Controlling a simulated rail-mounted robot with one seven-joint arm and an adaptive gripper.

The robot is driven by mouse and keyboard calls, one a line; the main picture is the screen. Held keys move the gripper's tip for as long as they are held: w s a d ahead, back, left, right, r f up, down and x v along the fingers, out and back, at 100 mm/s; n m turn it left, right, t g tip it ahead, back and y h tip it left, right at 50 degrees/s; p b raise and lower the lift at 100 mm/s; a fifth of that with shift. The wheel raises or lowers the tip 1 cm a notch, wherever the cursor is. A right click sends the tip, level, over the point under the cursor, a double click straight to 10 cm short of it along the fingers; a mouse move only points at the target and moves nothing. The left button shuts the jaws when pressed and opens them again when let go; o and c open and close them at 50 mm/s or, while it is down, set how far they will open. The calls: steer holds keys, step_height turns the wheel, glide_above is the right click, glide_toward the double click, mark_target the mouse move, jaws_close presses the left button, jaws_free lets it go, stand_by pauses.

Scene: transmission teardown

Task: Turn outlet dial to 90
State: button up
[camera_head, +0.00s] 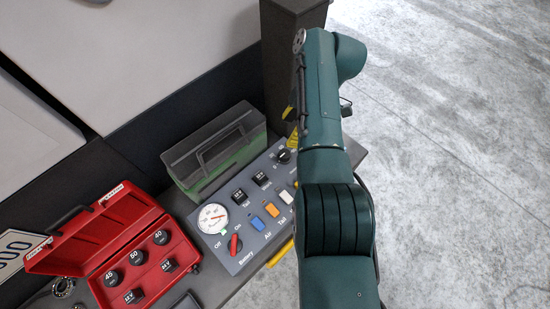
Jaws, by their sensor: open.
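A grey control panel (255,240) lies on the bench left of my arm. A black round dial (284,156) with small scale marks sits at its far right end, close beside my arm; it may be the outlet dial. Its pointer and numbers are too small to read. A white round gauge (212,218) with a red needle sits at the panel's left end. My green arm reaches over the panel's right edge and hides part of it. My gripper's fingers are hidden behind the arm, so I cannot tell their distance from the dial.
The panel also bears a red battery switch (235,244), blue, orange and white switches, and black plugs. A green case (225,160) stands behind it. An open red box (145,265) with numbered black pieces stands at left. A dark post (285,55) rises behind. Right floor is clear.

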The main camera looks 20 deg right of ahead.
mark_target(285, 153)
steer(key=d+f+m+t+b, duration=0.1)
steer(key=d+f+b, duration=0.3)
steer(key=d+b, duration=0.3)
steer(key=b+x, duration=0.2)
steer(key=x, duration=0.3)
steer(key=b+x, duration=0.2)
steer(key=x, duration=0.4)
steer(key=w+b+x, duration=0.1)
steer(key=b+x, duration=0.2)
steer(key=x, duration=0.2)
steer(key=shift+w+a, duration=0.15)
steer(key=shift+a, duration=0.2)
steer(key=c, duration=1.2)
